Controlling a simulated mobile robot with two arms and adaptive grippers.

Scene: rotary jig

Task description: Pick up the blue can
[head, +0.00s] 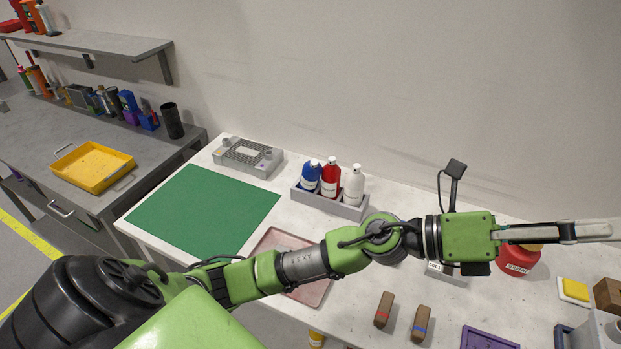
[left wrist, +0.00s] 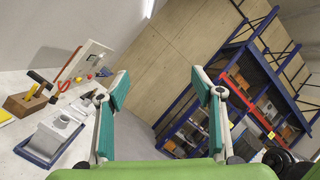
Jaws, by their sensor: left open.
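A blue can (head: 311,176), bottle-like with a pale label, stands upright in a grey tray (head: 332,206) near the wall, left of a red bottle (head: 330,178) and a white bottle (head: 353,187). My left arm reaches across the table in front of that tray. My left gripper (head: 608,232) points right, well to the right of the can and away from it. In the left wrist view the gripper (left wrist: 160,76) is open with nothing between its fingers. The can is not in the left wrist view. My right gripper is in neither view.
A green mat (head: 205,211) lies flat at the left, with a grey fixture (head: 248,157) behind it. A pinkish tray (head: 312,293) is partly under my arm. A red container (head: 518,261), brown blocks (head: 422,323) and a purple tray (head: 488,338) lie at right.

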